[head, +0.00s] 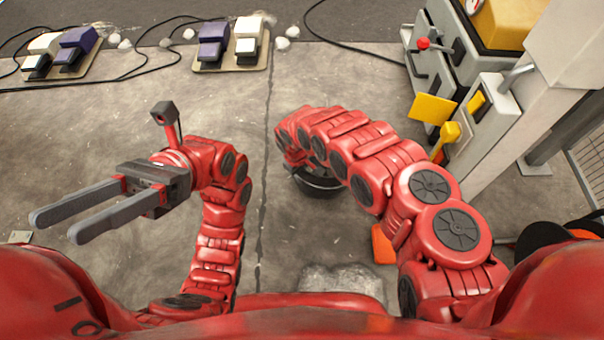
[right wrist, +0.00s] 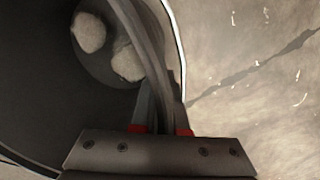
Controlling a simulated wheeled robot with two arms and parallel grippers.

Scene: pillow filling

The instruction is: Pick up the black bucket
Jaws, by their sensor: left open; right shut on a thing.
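The black bucket (head: 318,184) is below my right arm in the head view, mostly hidden by the arm. In the right wrist view the bucket's dark inside (right wrist: 45,95) fills the left side, with pale fluffy lumps (right wrist: 127,63) at its bottom. My right gripper (right wrist: 162,105) is shut at the bucket's rim, on the bucket; the fingertips are partly hidden. I cannot tell whether the bucket touches the floor. My left gripper (head: 55,228) is open and empty, held out to the left above the floor.
Foot pedals on boards lie at the back left (head: 55,55) and back centre (head: 232,55), with black cables and white fluff nearby. A grey machine (head: 475,90) with yellow parts stands at the right. A pale fluffy pile (head: 342,280) lies near my base. The middle floor is clear.

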